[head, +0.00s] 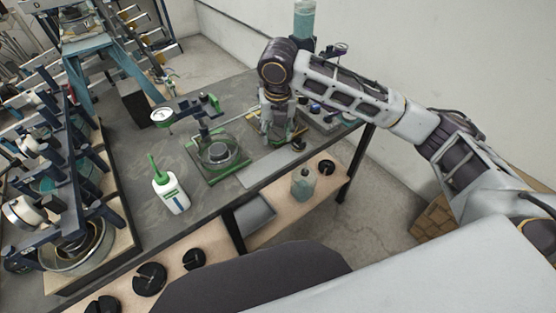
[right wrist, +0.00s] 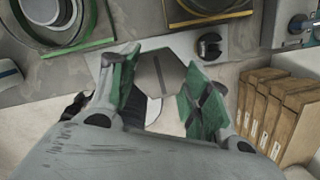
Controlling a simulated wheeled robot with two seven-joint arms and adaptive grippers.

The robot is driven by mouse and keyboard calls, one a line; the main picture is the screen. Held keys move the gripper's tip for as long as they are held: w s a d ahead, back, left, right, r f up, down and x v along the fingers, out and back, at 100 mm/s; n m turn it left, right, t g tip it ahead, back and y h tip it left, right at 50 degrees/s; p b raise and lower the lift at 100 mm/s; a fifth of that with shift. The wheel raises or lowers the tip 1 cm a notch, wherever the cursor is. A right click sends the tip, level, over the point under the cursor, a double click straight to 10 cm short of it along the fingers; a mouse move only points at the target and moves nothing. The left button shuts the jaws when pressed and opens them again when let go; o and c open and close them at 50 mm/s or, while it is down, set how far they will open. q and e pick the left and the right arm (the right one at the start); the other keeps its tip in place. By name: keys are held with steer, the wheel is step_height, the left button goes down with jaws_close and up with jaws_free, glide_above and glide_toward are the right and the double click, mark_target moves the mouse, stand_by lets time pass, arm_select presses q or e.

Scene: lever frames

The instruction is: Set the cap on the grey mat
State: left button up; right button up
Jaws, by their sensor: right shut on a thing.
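The cap (right wrist: 158,76) shows in the right wrist view as a flat grey six-sided piece with a dark line across it. My right gripper (head: 279,142) points down over the front part of the bench in the head view. Its green-padded fingers (right wrist: 163,97) are shut on the cap in the right wrist view. In the head view the cap is too small to make out at the fingertips. The grey mat (head: 268,166) appears as a flat light-grey patch at the bench's front edge, just in front of the gripper. My left gripper is out of view.
A green-rimmed tray (head: 207,178) with a gauge stand is left of the gripper. A white bottle (head: 171,193) stands further left. A slotted black weight (right wrist: 208,46) lies near the cap. A lower shelf (head: 278,216) holds a bottle (head: 303,183).

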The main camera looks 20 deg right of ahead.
steer(key=shift+n, duration=0.5)
steer(key=shift+d, duration=0.1)
glide_above(276, 159)
steer(key=shift+s+f, duration=0.2)
steer(key=shift+f, duration=1.05)
steer(key=shift+s+f, duration=0.15)
steer(key=shift+f, duration=1.1)
steer(key=shift+f, duration=0.1)
steer(key=shift+f, duration=2.4)
steer(key=o, duration=1.2)
steer(key=shift+f, duration=0.1)
